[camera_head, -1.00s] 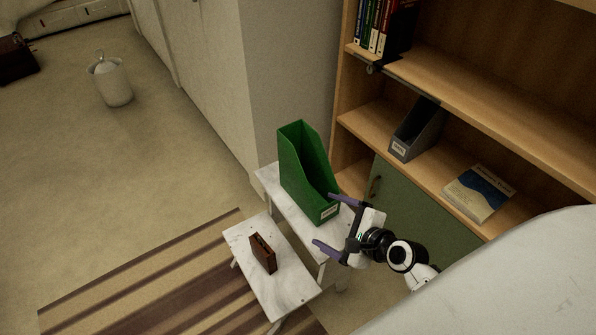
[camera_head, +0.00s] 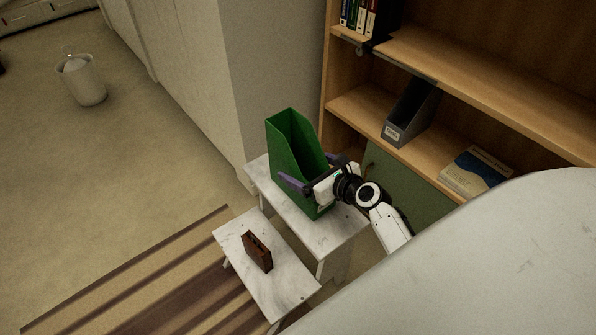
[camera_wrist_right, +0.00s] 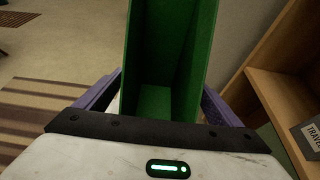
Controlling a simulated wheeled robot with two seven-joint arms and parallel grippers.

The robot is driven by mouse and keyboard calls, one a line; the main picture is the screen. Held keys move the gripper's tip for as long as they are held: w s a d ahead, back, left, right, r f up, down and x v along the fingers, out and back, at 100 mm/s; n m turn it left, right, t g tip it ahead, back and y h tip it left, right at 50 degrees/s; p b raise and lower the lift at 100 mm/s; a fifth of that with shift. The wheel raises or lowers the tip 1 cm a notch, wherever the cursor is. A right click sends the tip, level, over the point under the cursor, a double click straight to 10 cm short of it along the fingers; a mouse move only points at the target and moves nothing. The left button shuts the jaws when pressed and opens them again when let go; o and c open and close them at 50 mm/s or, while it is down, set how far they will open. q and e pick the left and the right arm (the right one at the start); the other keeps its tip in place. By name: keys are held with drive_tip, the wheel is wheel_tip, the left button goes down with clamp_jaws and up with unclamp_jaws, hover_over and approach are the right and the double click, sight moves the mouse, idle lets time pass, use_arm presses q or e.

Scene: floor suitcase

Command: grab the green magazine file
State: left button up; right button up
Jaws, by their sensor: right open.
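The green magazine file (camera_head: 290,148) stands upright on the higher white step (camera_head: 330,237) of a small stand. My right gripper (camera_head: 307,172) is at the file's low front end, with its purple fingers spread on either side of it. In the right wrist view the file (camera_wrist_right: 168,60) rises between the two fingers (camera_wrist_right: 163,95), and its open inside shows. The jaws are open; I cannot tell whether either finger touches the file. My left gripper is not in view.
A brown box-like object (camera_head: 257,251) stands on the lower white step (camera_head: 245,278). A wooden bookshelf (camera_head: 470,75) on the right holds a grey magazine file (camera_head: 409,115) and a book (camera_head: 474,172). A white bin (camera_head: 82,80) stands on open floor at the left.

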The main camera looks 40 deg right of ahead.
sight(295, 150)
drive_tip(key=shift+b+x, duration=0.35)
drive_tip(key=shift+x, duration=1.2)
drive_tip(key=c, duration=1.3)
drive_tip(key=shift+r, duration=0.15)
